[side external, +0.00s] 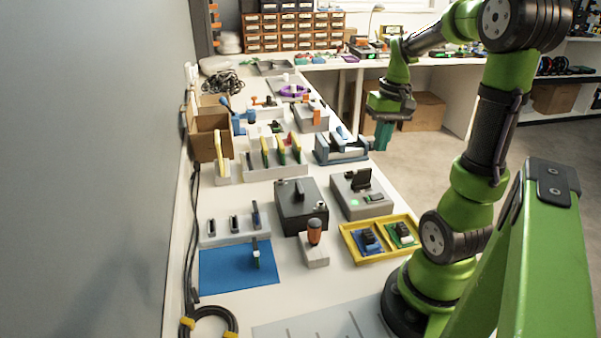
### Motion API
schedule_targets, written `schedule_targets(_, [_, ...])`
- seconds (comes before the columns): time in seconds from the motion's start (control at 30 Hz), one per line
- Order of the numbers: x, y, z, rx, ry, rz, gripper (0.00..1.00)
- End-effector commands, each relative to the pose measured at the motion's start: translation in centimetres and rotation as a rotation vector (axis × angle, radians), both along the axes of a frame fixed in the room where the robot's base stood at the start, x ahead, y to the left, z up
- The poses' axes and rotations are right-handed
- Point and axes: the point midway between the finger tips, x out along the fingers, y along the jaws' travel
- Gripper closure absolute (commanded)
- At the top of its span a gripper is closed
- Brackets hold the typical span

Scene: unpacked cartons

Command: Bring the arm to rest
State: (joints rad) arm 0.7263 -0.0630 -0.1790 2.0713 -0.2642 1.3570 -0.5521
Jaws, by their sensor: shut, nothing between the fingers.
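My green arm rises from its base at the right of the side external view and bends over at the top. My gripper (383,136) hangs pointing down, with teal fingers that are together and hold nothing. It is in the air near the right edge of the white bench (290,185), to the right of a grey-blue clamp-like fixture (341,147). No object touches the gripper as far as this view shows.
A yellow tray (345,235) with small boards, a dark grey box (303,215) and a grey device (361,195) stand near my base. A blue mat (220,270), slotted racks and an open carton (210,135) line the left. Open floor (440,150) lies right of the bench.

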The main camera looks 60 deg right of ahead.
Motion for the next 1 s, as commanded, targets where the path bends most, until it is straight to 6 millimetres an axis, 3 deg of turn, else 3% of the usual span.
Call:
schedule_targets(0.43, [0.0, 0.1, 0.5, 0.000, 0.000, -0.004, 1.00])
schedule_targets(0.6, [0.6, 0.5, -0.1, -0.025, -0.029, -0.087, 1.00])
schedule_targets(0.67, [1.8, 2.5, 0.3, -0.049, -0.080, -0.086, 1.00])
schedule_targets(0.8, [4.4, 9.0, 1.7, -0.092, -0.231, -0.012, 1.00])
schedule_targets(1.0, [5.0, 19.4, 3.7, -0.089, -0.464, 0.183, 1.00])
